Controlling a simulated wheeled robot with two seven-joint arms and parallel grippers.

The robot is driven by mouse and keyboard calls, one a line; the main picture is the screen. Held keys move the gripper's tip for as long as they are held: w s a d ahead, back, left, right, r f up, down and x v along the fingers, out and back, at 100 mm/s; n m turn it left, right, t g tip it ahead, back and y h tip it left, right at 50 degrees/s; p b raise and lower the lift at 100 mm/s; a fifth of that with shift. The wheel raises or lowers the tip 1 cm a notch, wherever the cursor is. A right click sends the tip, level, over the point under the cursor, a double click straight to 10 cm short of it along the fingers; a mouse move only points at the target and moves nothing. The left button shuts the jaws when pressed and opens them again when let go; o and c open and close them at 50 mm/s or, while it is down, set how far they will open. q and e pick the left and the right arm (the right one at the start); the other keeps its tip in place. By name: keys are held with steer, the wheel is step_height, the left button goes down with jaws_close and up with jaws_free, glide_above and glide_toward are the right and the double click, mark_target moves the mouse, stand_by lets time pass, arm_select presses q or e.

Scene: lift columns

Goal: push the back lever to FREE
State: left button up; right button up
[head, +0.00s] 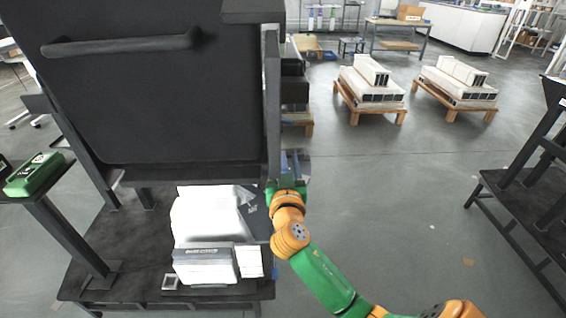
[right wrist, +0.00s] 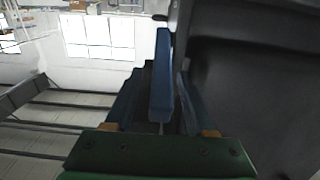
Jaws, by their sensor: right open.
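My right gripper (head: 291,165) is beside the right edge of a tall dark frame, at the end of my orange and green arm. In the right wrist view the gripper (right wrist: 158,100) shows dark blue fingers, spread apart. A narrow blue upright bar (right wrist: 160,80) stands in the middle of that view; I cannot tell whether it is part of the gripper. A small dark stub (right wrist: 160,17) sticks out beside the dark frame's edge; I cannot tell whether it is the lever. The back lever and its FREE mark cannot be made out. My left gripper is not in view.
The dark cabinet-like frame (head: 160,95) with a handle bar (head: 122,44) fills the left. White boxes (head: 207,225) sit on its low base. A green device (head: 35,175) stands at far left. A dark rack (head: 535,190) is at right.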

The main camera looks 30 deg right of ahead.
jaws_close()
stand_by(1.3)
